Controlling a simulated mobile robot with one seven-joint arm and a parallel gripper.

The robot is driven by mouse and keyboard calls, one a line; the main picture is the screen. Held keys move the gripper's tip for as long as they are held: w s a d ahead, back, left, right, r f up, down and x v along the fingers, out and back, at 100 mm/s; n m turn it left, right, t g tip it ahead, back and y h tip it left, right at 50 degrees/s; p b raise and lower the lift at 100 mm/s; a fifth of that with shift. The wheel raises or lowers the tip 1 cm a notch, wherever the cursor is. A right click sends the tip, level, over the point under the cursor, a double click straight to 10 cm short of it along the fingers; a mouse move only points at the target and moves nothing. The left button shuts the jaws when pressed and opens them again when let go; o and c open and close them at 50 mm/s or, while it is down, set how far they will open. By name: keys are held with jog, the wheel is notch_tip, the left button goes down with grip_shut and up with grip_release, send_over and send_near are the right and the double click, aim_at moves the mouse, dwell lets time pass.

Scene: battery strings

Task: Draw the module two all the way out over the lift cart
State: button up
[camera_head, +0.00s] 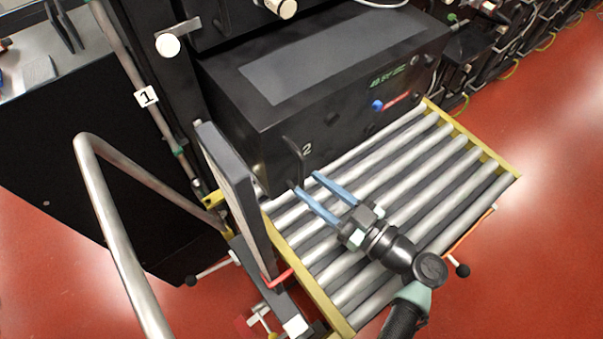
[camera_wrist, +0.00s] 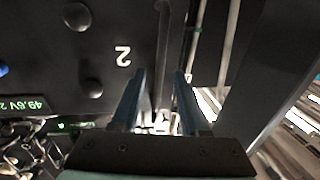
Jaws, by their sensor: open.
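Module two (camera_head: 262,130) is a black box marked "2" with a green display and a blue knob. It stands out of the black rack, its front at the inner edge of the lift cart (camera_head: 345,318). I cannot tell how much of it rests on the rollers. An upright black handle (camera_head: 296,158) stands off its front near the left end. My gripper (camera_head: 305,182) is open, its blue fingers pointing at the handle. In the wrist view the handle bar (camera_wrist: 163,50) lies between the finger lines (camera_wrist: 160,74); contact is not visible.
The cart's metal rollers (camera_head: 400,190) in front of the module are bare. A dark upright plate (camera_head: 238,190) stands at the cart's left side. A curved metal rail (camera_head: 115,230) is further left. A red lever (camera_head: 278,278) sits by the plate. Red floor is clear to the right.

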aim_at(302, 179)
jog(key=shift+x, duration=1.8)
grip_shut()
